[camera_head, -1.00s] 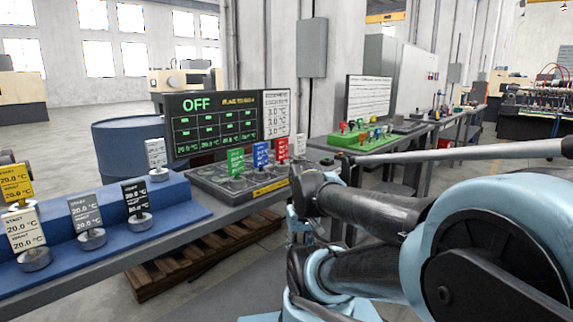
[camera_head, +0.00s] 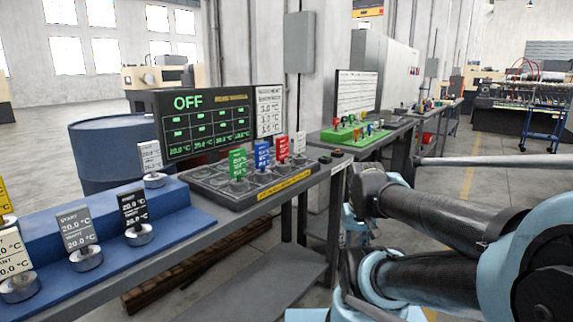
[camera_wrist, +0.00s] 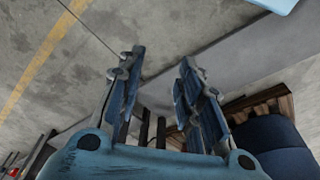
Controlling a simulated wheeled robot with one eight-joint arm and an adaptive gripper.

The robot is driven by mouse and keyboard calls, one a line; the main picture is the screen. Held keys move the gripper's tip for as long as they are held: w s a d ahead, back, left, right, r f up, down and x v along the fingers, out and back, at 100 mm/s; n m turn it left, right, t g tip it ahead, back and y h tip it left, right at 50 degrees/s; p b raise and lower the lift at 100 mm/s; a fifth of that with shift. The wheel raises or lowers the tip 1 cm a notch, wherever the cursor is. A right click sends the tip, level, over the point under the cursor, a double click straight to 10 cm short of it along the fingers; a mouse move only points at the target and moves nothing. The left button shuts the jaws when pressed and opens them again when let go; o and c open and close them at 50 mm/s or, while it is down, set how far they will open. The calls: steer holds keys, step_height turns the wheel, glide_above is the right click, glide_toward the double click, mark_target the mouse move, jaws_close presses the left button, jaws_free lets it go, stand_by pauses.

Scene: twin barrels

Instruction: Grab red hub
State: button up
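The red hub (camera_head: 282,148) shows in the head view as a small upright red card above a round base. It stands at the right end of a row with a green hub (camera_head: 238,163) and a blue hub (camera_head: 262,155) on a dark grey tray (camera_head: 250,190). My gripper (camera_wrist: 158,75) shows in the wrist view with its two fingers apart and nothing between them. It points at floor and is well away from the red hub, which is not recognisable in the wrist view.
A black display reading OFF (camera_head: 205,125) stands behind the tray. White, grey, black and yellow cards stand on a blue stepped stand (camera_head: 110,257) at left. A green board (camera_head: 355,134) with small coloured pieces lies on a further table. A blue barrel (camera_head: 100,150) stands behind.

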steer(key=shift+o, duration=0.6)
steer(key=shift+s+r, duration=0.15)
step_height(320, 180, up, 37)
steer(key=n+g, duration=0.2)
steer(key=n, duration=2.6)
glide_above(283, 149)
steer(key=w, duration=0.1)
steer(key=f, duration=1.6)
steer(key=shift+w+a, duration=0.1)
steer(key=shift+w, duration=0.1)
